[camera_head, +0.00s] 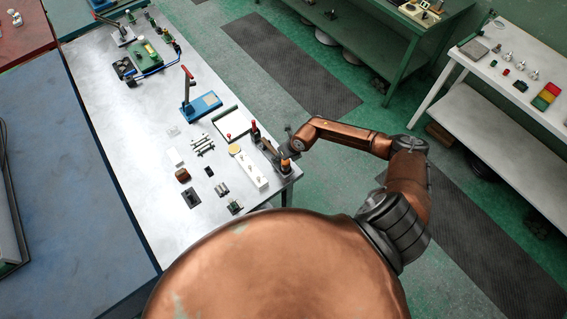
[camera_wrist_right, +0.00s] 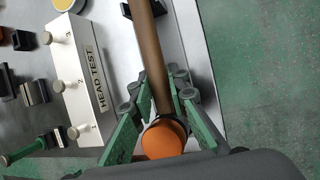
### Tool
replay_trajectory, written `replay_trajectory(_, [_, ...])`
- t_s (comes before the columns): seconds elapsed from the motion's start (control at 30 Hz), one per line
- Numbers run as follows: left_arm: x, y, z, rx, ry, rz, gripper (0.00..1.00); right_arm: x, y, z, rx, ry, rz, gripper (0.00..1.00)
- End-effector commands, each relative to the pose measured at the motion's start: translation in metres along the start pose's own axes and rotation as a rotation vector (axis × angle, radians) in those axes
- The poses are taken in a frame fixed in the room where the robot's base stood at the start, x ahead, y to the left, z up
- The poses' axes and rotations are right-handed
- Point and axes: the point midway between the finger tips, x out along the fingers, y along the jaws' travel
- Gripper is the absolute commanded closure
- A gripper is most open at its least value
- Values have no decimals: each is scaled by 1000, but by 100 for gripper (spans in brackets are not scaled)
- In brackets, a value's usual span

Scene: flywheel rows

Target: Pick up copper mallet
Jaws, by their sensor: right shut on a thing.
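My right gripper (camera_head: 284,155) is at the near right corner of the white bench, beside the white HEAD TEST block. In the right wrist view its green-padded fingers (camera_wrist_right: 157,100) are shut on the copper mallet (camera_wrist_right: 149,50), one on each side of its brown shaft. My left gripper is not in view.
Small parts, a white tray (camera_head: 232,124) and a blue-based stand (camera_head: 201,106) sit on the white bench (camera_head: 140,170). Green floor (camera_wrist_right: 265,80) lies beyond its right edge.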

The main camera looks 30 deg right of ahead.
Motion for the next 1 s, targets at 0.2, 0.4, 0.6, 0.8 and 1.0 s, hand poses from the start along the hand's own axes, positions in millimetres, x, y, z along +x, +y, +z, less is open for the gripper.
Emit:
replay_trajectory(0.2, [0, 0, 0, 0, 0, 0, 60, -1, 0, 2, 0, -3, 1, 100])
replay_trajectory(0.4, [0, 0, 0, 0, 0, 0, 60, -1, 0, 2, 0, -3, 1, 100])
replay_trajectory(0.6, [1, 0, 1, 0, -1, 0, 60, -9, 2, 6, -1, -5, 1, 100])
replay_trajectory(0.8, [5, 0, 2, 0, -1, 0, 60, -36, 15, 13, -6, -4, 4, 100])
replay_trajectory(1.0, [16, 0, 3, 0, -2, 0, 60, -76, 56, 11, -8, -6, 4, 100])
